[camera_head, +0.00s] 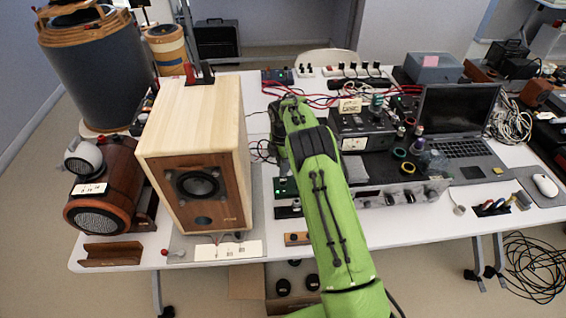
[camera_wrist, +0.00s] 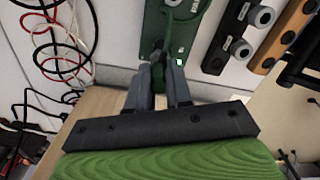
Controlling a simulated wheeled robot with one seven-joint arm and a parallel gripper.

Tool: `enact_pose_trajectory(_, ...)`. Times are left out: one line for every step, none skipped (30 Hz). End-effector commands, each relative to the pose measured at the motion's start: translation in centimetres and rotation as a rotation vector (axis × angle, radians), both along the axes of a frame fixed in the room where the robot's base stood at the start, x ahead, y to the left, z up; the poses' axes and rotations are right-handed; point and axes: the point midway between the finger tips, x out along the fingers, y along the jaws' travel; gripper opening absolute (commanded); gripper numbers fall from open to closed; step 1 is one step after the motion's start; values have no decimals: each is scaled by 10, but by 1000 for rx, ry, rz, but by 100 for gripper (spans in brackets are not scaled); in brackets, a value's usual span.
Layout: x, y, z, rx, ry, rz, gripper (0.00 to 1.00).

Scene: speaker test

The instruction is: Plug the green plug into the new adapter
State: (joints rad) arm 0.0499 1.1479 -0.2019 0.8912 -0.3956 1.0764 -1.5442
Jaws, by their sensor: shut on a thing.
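My gripper (camera_wrist: 160,74) is shut on the green plug (camera_wrist: 158,62), whose small dark green body shows between the two grey fingers in the wrist view. The plug is at the near end of a green adapter board (camera_wrist: 184,32). I cannot tell whether the plug touches the board or is seated in it. The green board also shows in the head view (camera_head: 286,187), left of my green arm. In the head view my gripper's tips are hidden behind the arm. No label clearly tells which adapter is the new one.
A black adapter with grey round sockets (camera_wrist: 238,48) and an orange one (camera_wrist: 290,36) lie beside the green board. Red and black cables (camera_wrist: 60,65) loop at the left. The wooden speaker (camera_head: 195,150) stands left of my arm, equipment and a laptop (camera_head: 455,125) right.

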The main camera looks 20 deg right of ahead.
Motion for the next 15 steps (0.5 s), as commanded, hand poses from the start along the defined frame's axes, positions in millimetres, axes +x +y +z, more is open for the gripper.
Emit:
enact_pose_trajectory(-1,0,-3,1,2,0,0)
enact_pose_trajectory(-1,0,-3,1,2,0,0)
enact_pose_trajectory(-1,0,-4,0,3,0,0)
enact_pose_trajectory(-1,0,-5,0,3,0,0)
enact_pose_trajectory(-1,0,-5,0,3,0,0)
enact_pose_trajectory(-1,0,-6,0,3,0,0)
enact_pose_trajectory(-1,0,-6,0,3,0,23)
enact_pose_trajectory(-1,0,-5,0,3,0,27)
enact_pose_trajectory(-1,0,-5,0,3,0,33)
enact_pose_trajectory(-1,0,-5,1,2,0,38)
enact_pose_trajectory(-1,0,-5,1,2,0,43)
enact_pose_trajectory(-1,0,-5,1,2,0,49)
enact_pose_trajectory(0,0,-5,1,2,0,49)
enact_pose_trajectory(0,0,-5,1,2,0,49)
enact_pose_trajectory(0,0,-5,1,2,0,49)
